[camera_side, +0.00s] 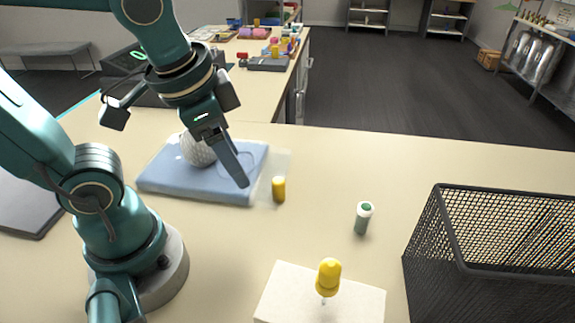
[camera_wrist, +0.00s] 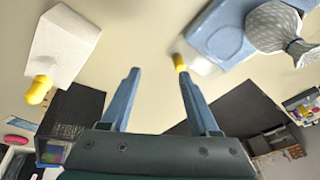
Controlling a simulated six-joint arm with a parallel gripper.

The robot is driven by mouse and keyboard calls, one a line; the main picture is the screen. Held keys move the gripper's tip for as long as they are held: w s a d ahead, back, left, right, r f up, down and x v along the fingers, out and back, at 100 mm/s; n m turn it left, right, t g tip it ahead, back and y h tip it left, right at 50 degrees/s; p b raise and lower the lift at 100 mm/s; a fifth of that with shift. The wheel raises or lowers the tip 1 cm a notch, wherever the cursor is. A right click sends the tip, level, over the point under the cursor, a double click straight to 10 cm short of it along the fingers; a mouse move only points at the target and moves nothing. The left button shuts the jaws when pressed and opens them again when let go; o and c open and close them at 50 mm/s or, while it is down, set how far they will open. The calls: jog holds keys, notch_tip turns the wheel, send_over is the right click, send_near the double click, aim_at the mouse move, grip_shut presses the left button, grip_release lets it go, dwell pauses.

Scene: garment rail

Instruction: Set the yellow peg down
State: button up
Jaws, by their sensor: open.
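The yellow peg (camera_side: 278,188) stands upright on the table, just right of the blue pad, at the edge of a pale translucent patch (camera_side: 275,165). My gripper (camera_side: 241,180) is above the blue pad, to the left of the peg in the side view. In the wrist view its two fingers (camera_wrist: 159,76) are spread with nothing between them. The peg (camera_wrist: 180,62) shows there beyond the tip of the right finger. The gripper looks apart from the peg, though the exact gap is hard to tell.
A green, white-capped vial (camera_side: 363,217) stands to the right. A yellow-handled tool (camera_side: 328,277) stands in a white block (camera_side: 275,292). A black mesh basket (camera_side: 440,215) is at the right.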

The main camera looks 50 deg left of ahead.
jog(key=n+t, duration=0.1)
jog(key=s+n, duration=0.1)
jog(key=n, duration=0.1)
jog(key=shift+d+t+h, duration=0.15)
jog(key=shift+t+h, duration=0.25)
dwell(1.0)
